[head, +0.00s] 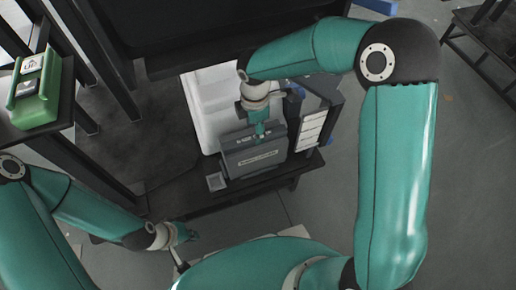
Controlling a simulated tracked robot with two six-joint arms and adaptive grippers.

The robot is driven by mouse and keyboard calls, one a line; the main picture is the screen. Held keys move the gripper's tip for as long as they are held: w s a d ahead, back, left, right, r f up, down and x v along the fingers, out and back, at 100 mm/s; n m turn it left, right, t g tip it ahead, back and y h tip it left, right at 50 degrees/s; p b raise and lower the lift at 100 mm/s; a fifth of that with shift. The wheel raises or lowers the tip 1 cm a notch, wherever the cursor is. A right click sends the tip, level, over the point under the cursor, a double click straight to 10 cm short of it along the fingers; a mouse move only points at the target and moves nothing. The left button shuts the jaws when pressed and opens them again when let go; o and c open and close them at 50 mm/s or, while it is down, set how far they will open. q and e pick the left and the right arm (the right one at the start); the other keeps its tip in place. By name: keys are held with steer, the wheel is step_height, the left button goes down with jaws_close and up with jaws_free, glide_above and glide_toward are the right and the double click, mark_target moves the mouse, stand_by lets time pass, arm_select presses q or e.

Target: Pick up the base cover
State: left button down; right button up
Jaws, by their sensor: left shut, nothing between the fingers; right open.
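No part is clearly marked as the base cover, and I cannot tell for certain which thing it is. A dark grey box (250,158) with a light label on its front stands on the low dark table. My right gripper (260,131) is open at the top of this box, pointing down. Its fingers are small in view, so I cannot tell if they touch the box. A small grey square part (216,181) lies left of the box near the table's front edge. My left gripper (186,236) is shut and empty, in front of the table and away from the box.
A white moulded tray (205,105) lies behind the box. A dark holder with white labels (312,130) stands to its right. The table's left part (160,150) is bare. Dark posts rise at left.

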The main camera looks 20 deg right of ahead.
mark_target(254, 148)
step_height(254, 148, down, 5)
steer(key=b, duration=0.2)
steer(key=shift+a+f+b, duration=0.1)
steer(key=shift+f+b, duration=0.05)
steer(key=shift+b, duration=0.2)
jaws_close()
